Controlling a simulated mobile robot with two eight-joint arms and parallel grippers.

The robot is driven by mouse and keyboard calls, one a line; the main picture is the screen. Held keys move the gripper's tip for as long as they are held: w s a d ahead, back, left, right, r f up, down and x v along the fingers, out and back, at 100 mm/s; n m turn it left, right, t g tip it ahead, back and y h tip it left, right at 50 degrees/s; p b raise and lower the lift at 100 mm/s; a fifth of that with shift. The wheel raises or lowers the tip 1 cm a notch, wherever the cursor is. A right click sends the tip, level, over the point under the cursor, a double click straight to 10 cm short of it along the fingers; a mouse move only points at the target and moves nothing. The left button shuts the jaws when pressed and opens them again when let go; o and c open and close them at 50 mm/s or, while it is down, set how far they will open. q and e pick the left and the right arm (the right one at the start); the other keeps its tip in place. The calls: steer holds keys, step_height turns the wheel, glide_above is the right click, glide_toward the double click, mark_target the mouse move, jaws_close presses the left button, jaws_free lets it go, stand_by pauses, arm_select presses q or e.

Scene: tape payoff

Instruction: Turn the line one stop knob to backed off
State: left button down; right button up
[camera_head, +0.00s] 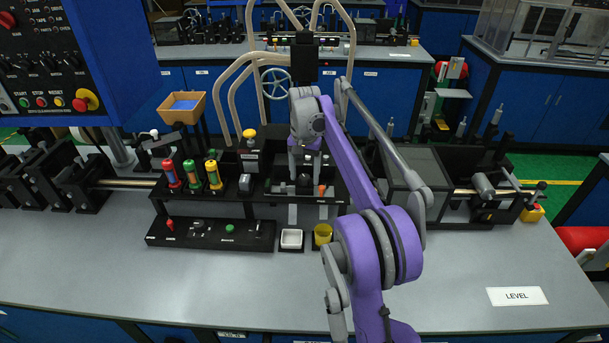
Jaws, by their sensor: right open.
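My right gripper (305,171) reaches down over the black fixture in the middle of the bench. Its two grey fingers are apart and point downward. A small dark knob (304,183) stands just below and between the fingertips; I cannot tell whether they touch it. No label readable here confirms it as the line one stop knob, and its setting cannot be read. The black fixture (260,187) is partly hidden by my right arm. My left gripper is not in view.
Red, green and yellow cylinders (191,174) stand left of the gripper. An orange-tipped part (321,190) is close on its right. The grey bench top (120,270) is clear at front left.

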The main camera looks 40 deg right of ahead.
jaws_close()
stand_by(0.4)
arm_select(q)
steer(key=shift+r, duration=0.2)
arm_select(e)
steer(key=shift+n, duration=0.4)
steer(key=shift+n+p, duration=0.5)
steer(key=shift+n, duration=0.4)
steer(key=n, duration=0.2)
steer(key=shift+n+p, duration=0.3)
steer(key=shift+n, duration=0.1)
steer(key=n, duration=0.3)
steer(key=shift+p, duration=0.3)
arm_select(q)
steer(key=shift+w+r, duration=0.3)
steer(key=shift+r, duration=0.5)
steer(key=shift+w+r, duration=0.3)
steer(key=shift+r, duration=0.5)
arm_select(e)
steer(key=shift+n, duration=1.7)
